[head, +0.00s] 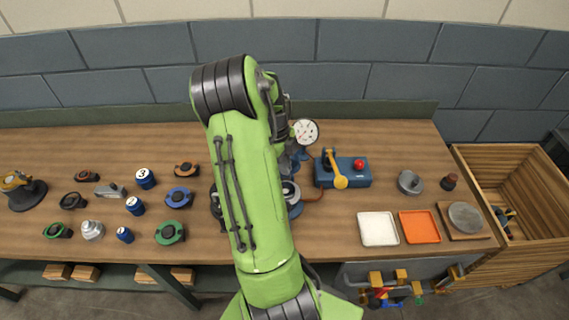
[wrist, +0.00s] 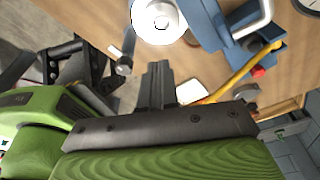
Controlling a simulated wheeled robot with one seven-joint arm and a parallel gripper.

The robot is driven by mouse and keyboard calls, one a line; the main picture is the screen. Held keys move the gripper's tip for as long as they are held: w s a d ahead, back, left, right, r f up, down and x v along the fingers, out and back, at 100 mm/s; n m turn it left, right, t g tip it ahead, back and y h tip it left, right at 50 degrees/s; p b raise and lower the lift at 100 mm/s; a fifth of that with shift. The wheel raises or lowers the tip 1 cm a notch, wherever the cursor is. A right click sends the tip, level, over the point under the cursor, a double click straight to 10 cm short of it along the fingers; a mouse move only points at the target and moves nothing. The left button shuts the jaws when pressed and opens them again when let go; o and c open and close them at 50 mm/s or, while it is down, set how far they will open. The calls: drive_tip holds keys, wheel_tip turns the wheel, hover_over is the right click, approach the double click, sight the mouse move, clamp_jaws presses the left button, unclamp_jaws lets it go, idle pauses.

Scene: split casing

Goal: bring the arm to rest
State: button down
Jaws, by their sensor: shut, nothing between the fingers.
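My green arm rises across the middle of the head view and bends over the bench. My gripper (wrist: 157,72) shows in the wrist view as dark fingers, shut together with nothing between them. In the head view the arm hides it. In the wrist view a round white-faced part (wrist: 158,18) lies beyond the fingertips, apart from them. The blue block with a yellow lever (head: 341,180) and a red knob stands on the bench to the right of the arm.
The wooden bench (head: 330,222) holds several dark casings and blue cylinders at left. At right are a white tray (head: 378,229), an orange tray (head: 420,227) and a round grey disc (head: 465,217). A dial gauge (head: 305,132) stands behind the arm. A wooden crate (head: 520,160) is at far right.

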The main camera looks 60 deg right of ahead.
drive_tip(key=shift+s+a+r, duration=0.1)
drive_tip(key=shift+a+r, duration=0.15)
drive_tip(key=shift+r, duration=0.2)
drive_tip(key=w+a+r+n+t+b, duration=0.15)
drive_tip(key=w+a+r+n, duration=0.25)
drive_tip(key=a+r+n, duration=0.5)
drive_tip(key=w+a+r+n+t, duration=0.3)
drive_tip(key=w+a+r+n, duration=0.15)
drive_tip(key=a+n, duration=0.75)
drive_tip(key=s+a+r+n+t, duration=0.2)
drive_tip(key=s+a+n, duration=0.6)
drive_tip(key=a+n, duration=0.5)
drive_tip(key=n+t, duration=0.1)
drive_tip(key=n, duration=0.1)
drive_tip(key=shift+s+a+r+n+b, duration=0.15)
drive_tip(key=shift+a+r+n+b, duration=0.05)
drive_tip(key=shift+a+n+b, duration=0.15)
